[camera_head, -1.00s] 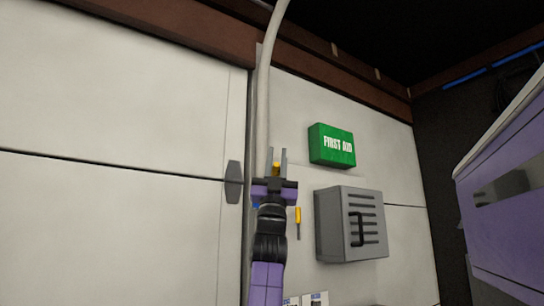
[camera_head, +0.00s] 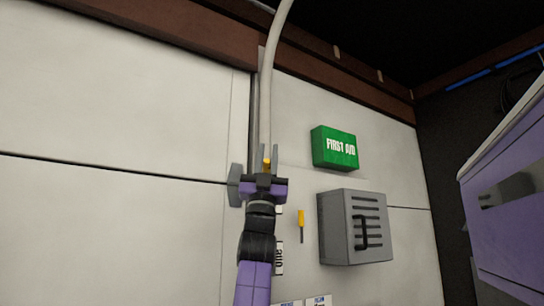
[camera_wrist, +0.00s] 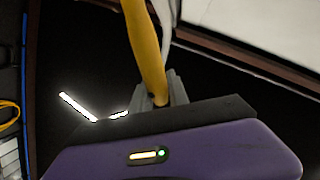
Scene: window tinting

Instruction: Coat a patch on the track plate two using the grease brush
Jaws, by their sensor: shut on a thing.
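My gripper (camera_head: 267,157) is raised in front of the white wall, beside a vertical grey strip (camera_head: 255,105). It is shut on a yellow handle, which I take to be the grease brush (camera_head: 267,163). In the wrist view, my gripper (camera_wrist: 160,92) has its fingers around the long yellow handle (camera_wrist: 147,50), which runs up out of the picture. The brush's bristles are not visible. I cannot tell which surface is track plate two. A dark grey plate (camera_head: 235,184) on the wall is partly behind my gripper.
A green first aid box (camera_head: 334,148) and a grey slotted box (camera_head: 354,228) stick out from the wall on the right. A yellow-handled tool (camera_head: 301,225) hangs left of the grey box. A pale hose (camera_head: 267,90) runs up above my gripper. Open wall lies left.

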